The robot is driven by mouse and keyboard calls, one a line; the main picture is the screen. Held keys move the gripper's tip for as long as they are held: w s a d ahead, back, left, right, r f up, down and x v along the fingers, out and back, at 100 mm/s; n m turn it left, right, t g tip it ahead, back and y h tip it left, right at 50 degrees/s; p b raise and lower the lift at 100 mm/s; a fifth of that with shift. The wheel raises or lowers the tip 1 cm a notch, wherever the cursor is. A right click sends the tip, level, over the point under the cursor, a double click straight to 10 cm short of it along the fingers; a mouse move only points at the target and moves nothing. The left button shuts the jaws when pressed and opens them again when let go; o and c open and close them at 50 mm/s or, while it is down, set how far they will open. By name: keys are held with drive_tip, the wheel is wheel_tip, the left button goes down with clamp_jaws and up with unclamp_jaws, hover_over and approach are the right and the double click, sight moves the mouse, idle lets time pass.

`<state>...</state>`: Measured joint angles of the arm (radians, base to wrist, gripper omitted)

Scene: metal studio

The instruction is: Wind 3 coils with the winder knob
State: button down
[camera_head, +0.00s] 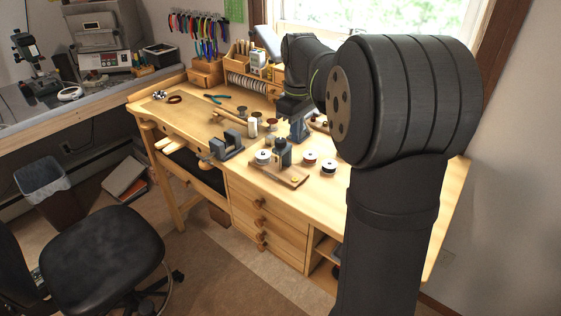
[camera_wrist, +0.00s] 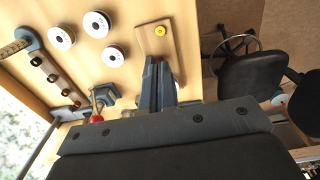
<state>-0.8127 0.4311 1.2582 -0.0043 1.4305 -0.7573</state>
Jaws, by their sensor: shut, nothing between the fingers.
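The winder stands near the bench's front edge in the head view, with a blue-grey body (camera_head: 283,153) on a flat wooden base (camera_head: 292,177). Its small yellow knob (camera_head: 294,180) sits at the base's near end. In the wrist view the yellow knob (camera_wrist: 160,30) is beyond my fingertips, at the far end of the wooden base (camera_wrist: 151,43). My gripper (camera_wrist: 156,62) is shut and empty above the base, apart from the knob. The fingers hide part of the winder body. I cannot make out the fingers in the head view, nor any wire on the winder.
A blue-grey vise (camera_head: 226,146) is to the left.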

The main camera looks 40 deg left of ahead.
idle(0.4)
drive_tip(key=c, duration=1.6)
unclamp_jaws()
drive_tip(key=shift+f, duration=0.3)
drive_tip(key=o, duration=0.5)
drive_tip(key=f+g, duration=0.1)
drive_tip(key=d+f+n+g+y, duration=0.1)
drive_tip(key=f+g, duration=0.2)
drive_tip(key=f, duration=0.1)
drive_tip(key=shift+w+d+n+g+y, duration=0.15)
drive_tip(key=shift+w+n+g+y, duration=0.15)
drive_tip(key=shift+w+n, duration=0.1)
drive_tip(key=shift+o, duration=0.2)
drive_tip(key=n+g+y, duration=0.5)
drive_tip(key=g+y, duration=0.1)
drive_tip(key=y, duration=0.7)
approach(281, 140)
drive_tip(key=x, duration=0.6)
drive_tip(key=f+x, duration=0.1)
drive_tip(key=x, duration=0.3)
drive_tip(key=c, duration=1)
